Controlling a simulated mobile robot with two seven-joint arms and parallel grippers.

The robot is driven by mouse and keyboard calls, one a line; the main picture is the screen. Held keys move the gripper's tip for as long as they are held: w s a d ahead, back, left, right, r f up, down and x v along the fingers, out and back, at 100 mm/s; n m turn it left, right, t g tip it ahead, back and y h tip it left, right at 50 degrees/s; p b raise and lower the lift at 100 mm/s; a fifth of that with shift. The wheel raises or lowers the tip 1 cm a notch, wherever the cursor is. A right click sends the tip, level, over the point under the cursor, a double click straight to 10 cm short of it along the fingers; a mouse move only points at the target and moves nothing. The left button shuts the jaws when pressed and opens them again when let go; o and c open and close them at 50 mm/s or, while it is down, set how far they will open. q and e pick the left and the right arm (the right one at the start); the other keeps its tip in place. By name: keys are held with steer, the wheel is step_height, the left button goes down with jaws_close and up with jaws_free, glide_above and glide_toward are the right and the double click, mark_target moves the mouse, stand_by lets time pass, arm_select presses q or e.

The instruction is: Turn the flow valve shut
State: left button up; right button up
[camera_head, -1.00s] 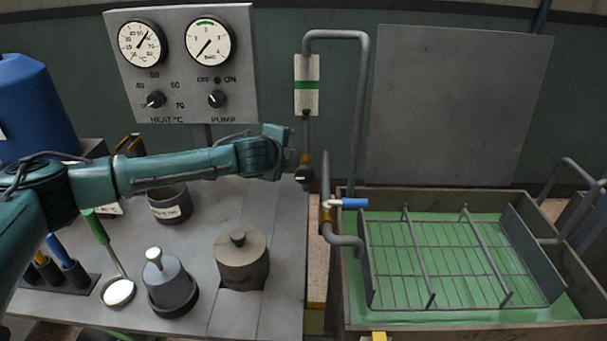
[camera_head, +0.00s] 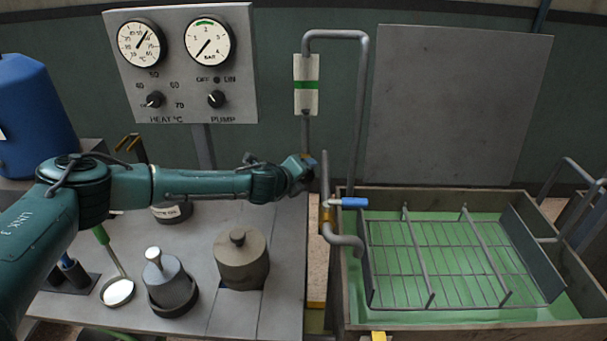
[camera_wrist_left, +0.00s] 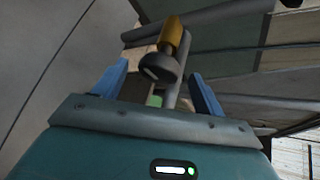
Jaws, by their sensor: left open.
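A round black valve knob (camera_wrist_left: 158,68) with a pale mark on its face sits on a brass body (camera_wrist_left: 171,32) in the left wrist view. My left gripper (camera_wrist_left: 160,84) is open, with one blue finger to each side of the knob and no visible contact. In the head view my left gripper (camera_head: 303,168) is at the pipe below the flow gauge with the green band (camera_head: 306,86), and it hides the knob. My right gripper is not in view.
A panel (camera_head: 180,66) with two dials and two knobs stands behind my arm. A lidded grey pot (camera_head: 241,262) and a metal weight (camera_head: 170,282) stand on the bench below. A green-floored trough (camera_head: 340,290) with a wire rack is at the right.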

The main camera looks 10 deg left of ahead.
mark_target(304, 183)
arm_select(q)
steer(key=shift+x, duration=1.55)
steer(key=shift+f, duration=0.1)
steer(key=shift+c, duration=0.4)
steer(key=c, duration=0.9)
